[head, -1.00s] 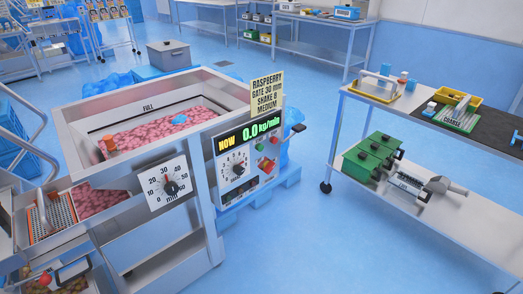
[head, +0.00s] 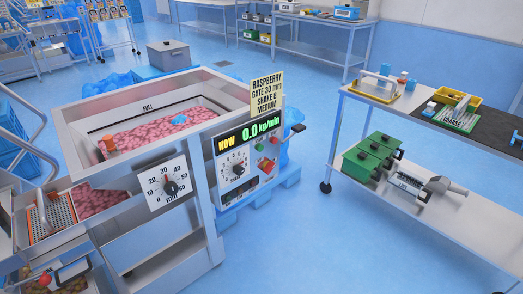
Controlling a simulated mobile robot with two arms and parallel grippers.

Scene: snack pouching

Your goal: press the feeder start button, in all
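The feeder (head: 205,180) is a steel hopper of pink-red berries with a control panel (head: 246,160) on its right end. A small green button (head: 259,147) sits right of the numbered dial (head: 233,165), under the display (head: 247,135), which reads NOW 0.0 kg/min. A red button (head: 267,165) is just below the green one. I see no label telling which is the start button. The gate dial (head: 167,184) on the front is marked in mm. Neither of my grippers shows in this view.
A yellow sign (head: 266,95) above the panel reads raspberry, gate 30 mm, shake 8, medium. A two-level cart (head: 440,215) at right holds green boxes (head: 372,156) and a grey tool (head: 441,188). Blue floor (head: 300,240) between feeder and cart is clear.

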